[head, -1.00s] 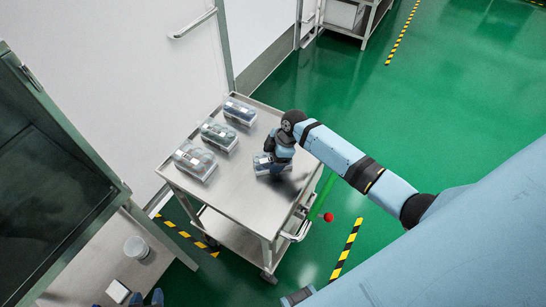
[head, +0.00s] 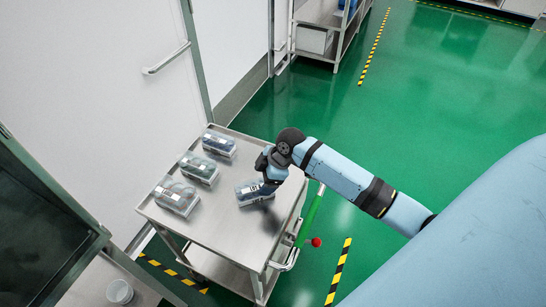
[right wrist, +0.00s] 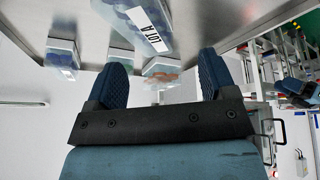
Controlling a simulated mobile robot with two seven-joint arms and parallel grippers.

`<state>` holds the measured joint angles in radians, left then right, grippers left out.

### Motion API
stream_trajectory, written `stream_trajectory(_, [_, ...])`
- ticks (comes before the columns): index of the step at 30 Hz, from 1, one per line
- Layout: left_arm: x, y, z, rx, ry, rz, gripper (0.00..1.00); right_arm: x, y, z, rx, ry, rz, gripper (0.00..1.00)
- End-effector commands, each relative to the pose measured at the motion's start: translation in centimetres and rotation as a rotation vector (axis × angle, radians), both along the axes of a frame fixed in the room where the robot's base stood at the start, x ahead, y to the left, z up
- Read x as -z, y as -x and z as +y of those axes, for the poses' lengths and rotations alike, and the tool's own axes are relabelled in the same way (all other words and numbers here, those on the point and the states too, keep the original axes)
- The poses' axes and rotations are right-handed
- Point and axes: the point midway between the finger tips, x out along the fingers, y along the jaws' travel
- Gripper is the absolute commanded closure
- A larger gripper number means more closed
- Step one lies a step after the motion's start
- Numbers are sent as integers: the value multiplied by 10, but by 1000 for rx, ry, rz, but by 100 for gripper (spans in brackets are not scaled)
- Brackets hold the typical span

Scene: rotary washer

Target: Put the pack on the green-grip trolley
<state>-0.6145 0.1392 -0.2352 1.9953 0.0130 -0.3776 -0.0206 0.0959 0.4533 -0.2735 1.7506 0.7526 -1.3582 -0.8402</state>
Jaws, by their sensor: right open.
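The trolley (head: 232,225) is a steel cart with a green grip (head: 309,216) along its right side. A clear pack with coloured contents and a white label (head: 252,192) sits on its top, apart from the row of other packs. My right gripper (head: 268,186) is at the right end of this pack, partly covering it. In the right wrist view the gripper (right wrist: 160,75) has its fingers spread with nothing clamped between them. A pack labelled "LOT A" (right wrist: 135,20) shows just beyond the fingertips. My left gripper is not in view.
Several similar packs (head: 199,170) stand in a row along the trolley's left side. A red ball knob (head: 316,242) is near the green grip. A white door with a handle (head: 166,58) is behind. A shelf rack (head: 322,40) stands at the back. Green floor is clear on the right.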

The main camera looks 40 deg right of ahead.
Motion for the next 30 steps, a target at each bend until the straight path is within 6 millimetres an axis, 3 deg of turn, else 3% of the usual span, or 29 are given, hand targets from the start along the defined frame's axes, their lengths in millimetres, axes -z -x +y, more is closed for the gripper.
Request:
stream_trajectory(1, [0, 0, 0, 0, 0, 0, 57, 18, 21, 19, 77, -30, -27, 22])
stream_trajectory(6, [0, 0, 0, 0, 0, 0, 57, 46, 82, 61, 404, -161, -175, 22])
stream_trajectory(12, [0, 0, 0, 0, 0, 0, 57, 60, 155, 83, 701, -319, -298, 22])
stream_trajectory(15, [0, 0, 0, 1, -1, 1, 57, 58, 179, 88, 778, -377, -338, 22])
stream_trajectory(20, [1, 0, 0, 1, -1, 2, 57, 55, 195, 92, 828, -423, -368, 22])
stream_trajectory(30, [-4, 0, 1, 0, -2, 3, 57, 49, 196, 92, 830, -426, -372, 22])
